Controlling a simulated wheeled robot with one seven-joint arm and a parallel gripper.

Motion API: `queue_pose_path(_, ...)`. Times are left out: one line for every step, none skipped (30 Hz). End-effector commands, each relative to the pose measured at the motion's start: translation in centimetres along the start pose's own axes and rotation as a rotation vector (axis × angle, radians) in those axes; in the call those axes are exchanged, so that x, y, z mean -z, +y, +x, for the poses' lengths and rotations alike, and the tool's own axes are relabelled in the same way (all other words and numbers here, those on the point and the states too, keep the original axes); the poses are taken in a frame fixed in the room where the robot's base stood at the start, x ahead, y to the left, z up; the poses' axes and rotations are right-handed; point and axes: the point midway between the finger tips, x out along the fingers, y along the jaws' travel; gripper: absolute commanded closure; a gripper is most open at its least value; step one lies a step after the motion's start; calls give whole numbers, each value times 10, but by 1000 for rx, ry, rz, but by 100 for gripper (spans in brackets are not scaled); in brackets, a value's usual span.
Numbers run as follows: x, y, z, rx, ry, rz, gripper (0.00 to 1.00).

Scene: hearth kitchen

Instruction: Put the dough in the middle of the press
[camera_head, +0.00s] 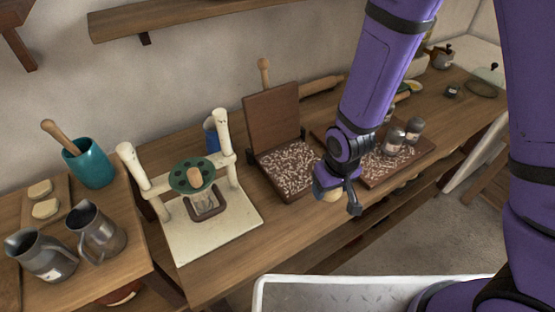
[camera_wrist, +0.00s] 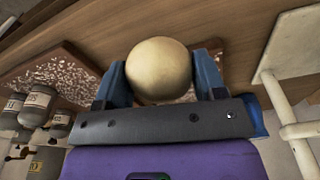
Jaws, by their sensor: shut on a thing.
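My gripper (camera_head: 338,196) is shut on a round, pale dough ball (camera_head: 325,190). In the wrist view the dough (camera_wrist: 160,68) sits between the two blue fingers of my gripper (camera_wrist: 160,88). A hinged brown wooden press (camera_head: 273,118) stands open left of my gripper in the head view, its lid raised at the back. White flour-like specks cover its lower plate (camera_head: 288,168), which holds no dough. My gripper is in front and to the right of this plate, apart from it.
A cream two-handled frame (camera_head: 225,228) with a green disc stands left of the press. A speckled board (camera_head: 390,172) with several shakers lies to the right. A rolling pin (camera_head: 322,84) lies behind. Metal jugs (camera_head: 98,232) and a teal crock (camera_head: 90,163) stand far left.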

Motion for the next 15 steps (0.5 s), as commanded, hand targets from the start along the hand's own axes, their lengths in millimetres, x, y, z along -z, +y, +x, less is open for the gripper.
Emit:
queue_pose_path(4, 0, 1, 0, 1, 0, 49)
queue_pose_path(7, -1, 2, 0, 1, 0, 49)
queue_pose_path(13, -1, 3, 0, 1, 0, 49)
queue_pose_path(19, -2, 4, 0, 2, 1, 49)
queue_pose_path(26, -2, 6, 0, 3, 1, 49)
queue_pose_path(35, -4, 8, 0, 2, 1, 49)
queue_pose_path(42, -4, 9, 0, 2, 1, 49)
queue_pose_path(48, -5, 11, 0, 2, 1, 49)
queue_pose_path(57, -6, 13, 0, 2, 1, 49)
queue_pose_path(64, -7, 14, 0, 3, 1, 49)
queue_pose_path(71, -8, 16, 0, 2, 1, 49)
queue_pose_path(80, -8, 18, 0, 2, 1, 49)
queue_pose_path(87, -9, 19, 0, 2, 1, 49)
queue_pose_path(93, -10, 20, 0, 2, 1, 49)
queue_pose_path(102, -11, 23, 0, 2, 0, 49)
